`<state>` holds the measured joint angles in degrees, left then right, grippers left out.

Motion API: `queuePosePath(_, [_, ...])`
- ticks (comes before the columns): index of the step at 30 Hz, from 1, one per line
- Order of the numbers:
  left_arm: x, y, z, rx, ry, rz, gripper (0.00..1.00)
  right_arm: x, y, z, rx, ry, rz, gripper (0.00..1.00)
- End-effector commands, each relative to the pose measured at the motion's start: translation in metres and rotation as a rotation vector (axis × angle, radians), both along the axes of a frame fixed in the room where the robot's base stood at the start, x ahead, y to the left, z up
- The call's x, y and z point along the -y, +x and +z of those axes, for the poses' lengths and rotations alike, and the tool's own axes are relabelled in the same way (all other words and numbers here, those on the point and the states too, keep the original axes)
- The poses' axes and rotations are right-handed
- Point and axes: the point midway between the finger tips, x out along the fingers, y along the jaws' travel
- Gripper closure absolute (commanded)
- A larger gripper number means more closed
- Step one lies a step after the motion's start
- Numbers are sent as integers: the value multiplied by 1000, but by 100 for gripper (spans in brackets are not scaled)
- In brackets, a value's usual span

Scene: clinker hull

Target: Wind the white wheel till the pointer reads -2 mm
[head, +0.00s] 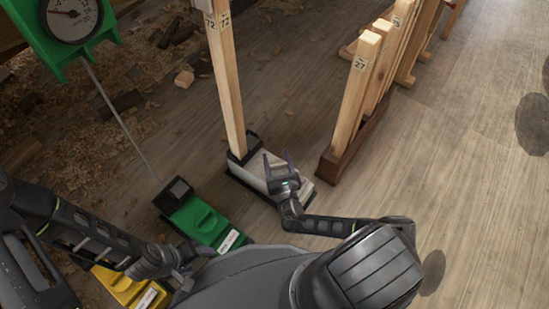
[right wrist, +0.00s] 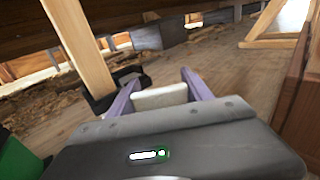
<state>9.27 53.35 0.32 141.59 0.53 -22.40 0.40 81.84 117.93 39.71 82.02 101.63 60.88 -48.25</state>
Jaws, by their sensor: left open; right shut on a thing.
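A white screw jack (head: 304,190) stands on the floor under a wooden post in the head view. My right gripper (head: 277,161) is over the jack. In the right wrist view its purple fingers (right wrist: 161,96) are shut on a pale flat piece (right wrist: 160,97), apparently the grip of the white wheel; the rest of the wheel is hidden. A green-framed dial (head: 72,14) is at the upper left. My left gripper (head: 187,272) is open, low at the left.
A green jack (head: 200,219) stands left of the white one, with a thin rod rising to the dial. A yellow jack (head: 120,287) is at lower left. Timber posts (head: 354,95) stand in a rack to the right. Open floor lies further right.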

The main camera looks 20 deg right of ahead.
Motion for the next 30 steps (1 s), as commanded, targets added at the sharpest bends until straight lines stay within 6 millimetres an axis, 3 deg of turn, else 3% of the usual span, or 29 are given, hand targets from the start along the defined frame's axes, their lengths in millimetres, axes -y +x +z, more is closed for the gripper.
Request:
queuePosePath(12, [0,3,-18,8,1,4,34,5,-2,-1,1,-1,-220,82])
queuePosePath(27, [0,4,-18,9,2,4,34,7,-2,0,2,0,-248,82])
queuePosePath(28, [0,4,-18,9,2,4,34,7,-2,0,2,0,-248,40])
queuePosePath(30, [0,3,-18,9,2,4,34,7,-2,1,2,0,-247,35])
